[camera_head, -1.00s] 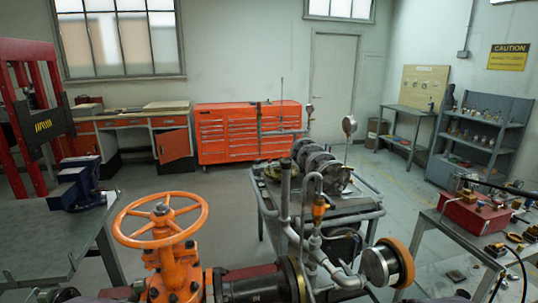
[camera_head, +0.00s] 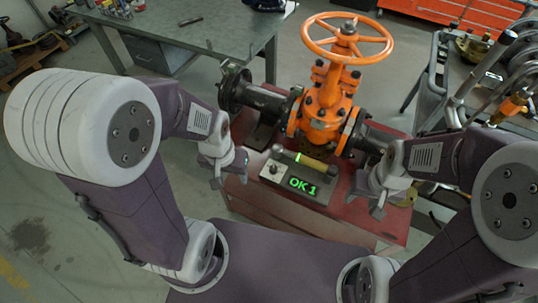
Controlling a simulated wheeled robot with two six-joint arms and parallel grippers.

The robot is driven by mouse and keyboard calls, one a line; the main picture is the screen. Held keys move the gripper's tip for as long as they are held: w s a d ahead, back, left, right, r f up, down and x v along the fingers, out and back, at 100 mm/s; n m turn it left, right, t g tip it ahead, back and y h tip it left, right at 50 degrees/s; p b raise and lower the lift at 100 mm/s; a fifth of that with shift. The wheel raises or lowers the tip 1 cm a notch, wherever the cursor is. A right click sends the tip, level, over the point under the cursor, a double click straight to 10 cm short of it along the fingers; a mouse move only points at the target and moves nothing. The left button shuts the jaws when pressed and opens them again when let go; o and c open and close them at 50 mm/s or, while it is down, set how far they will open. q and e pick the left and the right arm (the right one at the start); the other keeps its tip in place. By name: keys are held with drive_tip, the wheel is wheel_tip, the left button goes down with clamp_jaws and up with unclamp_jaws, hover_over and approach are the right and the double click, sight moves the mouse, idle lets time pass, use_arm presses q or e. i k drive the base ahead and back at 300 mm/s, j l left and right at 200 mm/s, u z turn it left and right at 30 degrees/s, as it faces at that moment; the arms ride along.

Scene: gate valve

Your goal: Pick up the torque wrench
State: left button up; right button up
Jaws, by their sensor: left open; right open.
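A tool with a grey end and a yellowish handle marked by a bright green band, which looks like the torque wrench (camera_head: 316,163), lies on the red cabinet (camera_head: 300,220) in front of the orange gate valve (camera_head: 325,100). A grey box with a lit green "OK1" display (camera_head: 302,184) sits just in front of it. My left gripper (camera_head: 230,181) is open and empty, left of the tool and apart from it. My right gripper (camera_head: 370,202) is open and empty, right of the display box and apart from it.
The valve has a large orange handwheel (camera_head: 347,34) and dark pipe flanges on both sides. A grey workbench (camera_head: 190,35) stands behind at the left. A cart with metal pipes (camera_head: 480,75) stands at the right.

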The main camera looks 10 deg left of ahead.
sight(278, 149)
drive_tip(key=l+u, duration=0.3)
drive_tip(key=u, duration=0.15)
drive_tip(key=k+l+u, duration=0.1)
drive_tip(key=l+u, duration=0.15)
drive_tip(key=u, duration=0.2)
drive_tip(key=k+l+u, duration=0.1)
drive_tip(key=u, duration=0.3)
drive_tip(key=k+l+u, duration=0.15)
drive_tip(key=l+u, duration=0.15)
drive_tip(key=u, duration=0.15)
